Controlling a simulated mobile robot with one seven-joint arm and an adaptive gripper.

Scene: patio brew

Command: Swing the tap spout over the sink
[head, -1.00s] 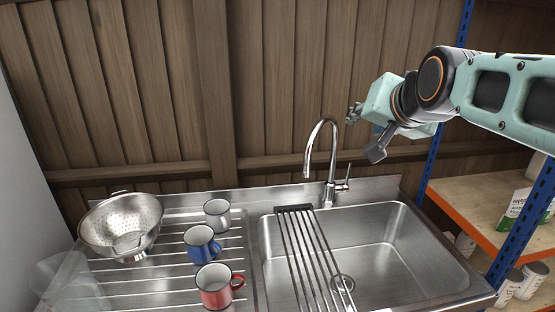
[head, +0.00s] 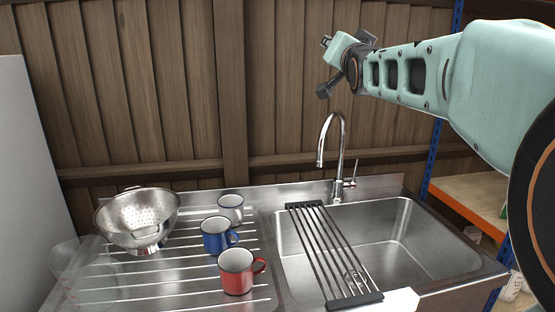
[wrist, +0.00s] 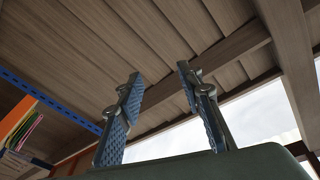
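The chrome tap (head: 341,155) stands behind the sink, with its tall curved spout reaching forward and left. The spout's tip hangs near the sink's back left, above the rear end of the drying rack. The steel sink basin (head: 420,235) lies in front and to the right. My gripper (head: 325,42) is raised above and behind the tap, apart from it. In the wrist view my gripper (wrist: 158,100) shows two textured fingers spread apart with nothing between them. The tap is not in the wrist view.
A roll-up drying rack (head: 335,250) lies across the sink's left part. Red (head: 238,272), blue (head: 217,236) and white (head: 231,207) mugs stand on the drainboard with a colander (head: 140,215). A wooden fence (head: 170,90) rises behind. A shelf (head: 470,200) stands at right.

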